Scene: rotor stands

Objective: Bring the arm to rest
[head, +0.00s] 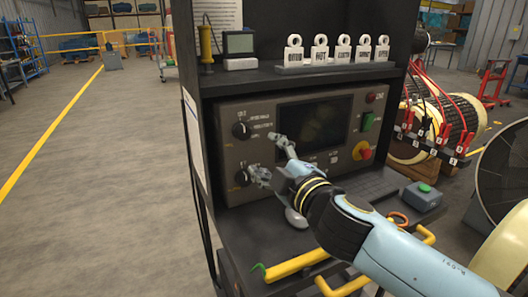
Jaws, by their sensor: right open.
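My right arm (400,245), light blue with a black and yellow-ringed wrist, reaches in from the lower right. Its gripper (264,156) is open and empty, with its fingers spread in front of the brown control panel (222,135). One finger is near the middle of the panel's left half; the other is beside the lower black knob (243,178). I cannot tell whether either finger touches the panel. The upper black knob (240,129) is clear of the gripper. My left gripper is not in view.
The panel holds a dark screen (314,125), a green switch (367,121) and a red-yellow stop button (362,150). White labelled tags (343,51) stand on the shelf above. A grey box with a green button (422,196) sits right on the desk. Floor to the left is free.

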